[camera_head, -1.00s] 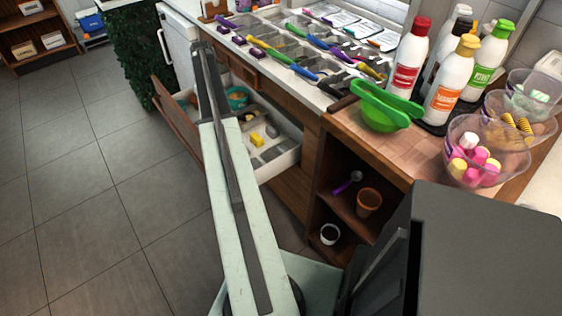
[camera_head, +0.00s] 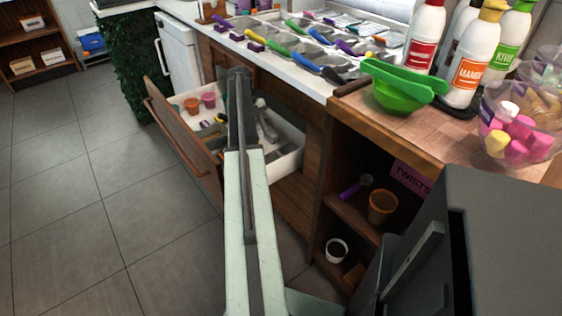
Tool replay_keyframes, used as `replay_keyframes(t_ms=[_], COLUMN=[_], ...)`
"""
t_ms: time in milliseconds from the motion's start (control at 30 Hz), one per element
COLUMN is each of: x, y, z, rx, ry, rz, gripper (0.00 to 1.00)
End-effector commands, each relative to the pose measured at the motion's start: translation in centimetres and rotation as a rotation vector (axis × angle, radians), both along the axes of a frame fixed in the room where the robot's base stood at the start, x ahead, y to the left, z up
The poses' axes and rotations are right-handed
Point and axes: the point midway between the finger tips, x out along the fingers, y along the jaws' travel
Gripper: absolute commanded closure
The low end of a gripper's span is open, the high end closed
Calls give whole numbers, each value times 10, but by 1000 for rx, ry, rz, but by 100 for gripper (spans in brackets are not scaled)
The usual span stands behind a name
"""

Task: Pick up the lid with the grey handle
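My arm runs up the middle of the view from the bottom edge. Its dark far section crosses in front of the open drawer and the counter front. I cannot make out my gripper's fingers. A row of topping tray lids with coloured handles lies along the white counter (camera_head: 300,78). A dark grey handle (camera_head: 333,75) shows at the near right end of the row, beyond the blue one. Whether it belongs to a lid is too small to tell. My arm's far end is to the left of it.
An open drawer (camera_head: 290,160) holds cups and grey items. A green bowl (camera_head: 398,98), sauce bottles (camera_head: 470,68) and a clear bowl of sweets (camera_head: 520,165) stand on the wooden counter. A shelf below holds an orange cup (camera_head: 383,208). The left floor is clear.

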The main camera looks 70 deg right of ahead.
Motion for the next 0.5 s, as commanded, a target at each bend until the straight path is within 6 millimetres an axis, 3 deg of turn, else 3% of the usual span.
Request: replay_keyframes(t_ms=[100, 300, 500], x=[-30, -68, -73], y=[15, 29, 30], z=[0, 0, 0], rx=[0, 0, 0], ry=[0, -1, -1], rz=[-1, 0, 1], gripper=[74, 74, 74])
